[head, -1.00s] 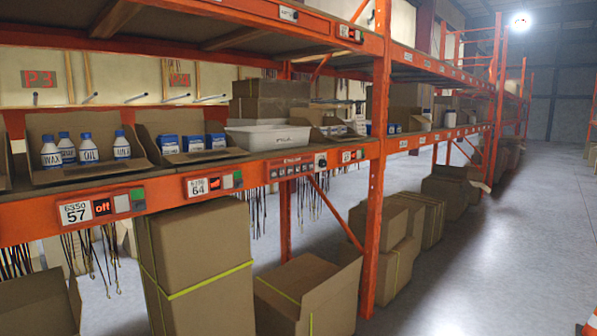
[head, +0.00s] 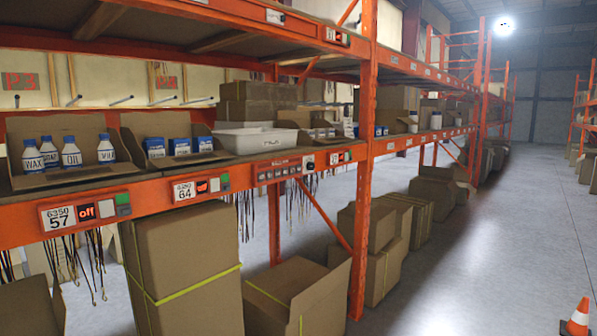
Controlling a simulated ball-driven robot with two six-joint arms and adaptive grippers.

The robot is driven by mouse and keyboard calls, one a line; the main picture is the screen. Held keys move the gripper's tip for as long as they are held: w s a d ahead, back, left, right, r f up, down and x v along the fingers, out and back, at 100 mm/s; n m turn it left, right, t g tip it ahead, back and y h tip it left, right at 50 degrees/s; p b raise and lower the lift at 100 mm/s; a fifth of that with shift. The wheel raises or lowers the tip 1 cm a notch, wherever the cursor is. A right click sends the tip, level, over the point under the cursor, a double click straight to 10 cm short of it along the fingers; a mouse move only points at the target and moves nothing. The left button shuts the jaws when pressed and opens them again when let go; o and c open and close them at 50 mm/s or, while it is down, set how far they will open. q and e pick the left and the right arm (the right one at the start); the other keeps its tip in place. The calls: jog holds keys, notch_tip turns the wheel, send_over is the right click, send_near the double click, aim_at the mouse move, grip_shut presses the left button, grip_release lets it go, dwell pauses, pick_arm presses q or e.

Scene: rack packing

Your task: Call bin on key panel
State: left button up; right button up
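A key panel (head: 283,171) with a row of small dark keys and a round knob is set in the orange shelf beam, right of the middle bay's labels. A white bin (head: 256,139) sits on the shelf just above it. Neither of my grippers shows in the head view.
White bottles with blue caps (head: 71,153) and blue boxes (head: 180,147) stand in open cartons on the shelf. Large cartons (head: 188,262) stand on the floor below. An orange upright (head: 363,180) bounds the bay. The aisle floor at right is clear except a traffic cone (head: 578,318).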

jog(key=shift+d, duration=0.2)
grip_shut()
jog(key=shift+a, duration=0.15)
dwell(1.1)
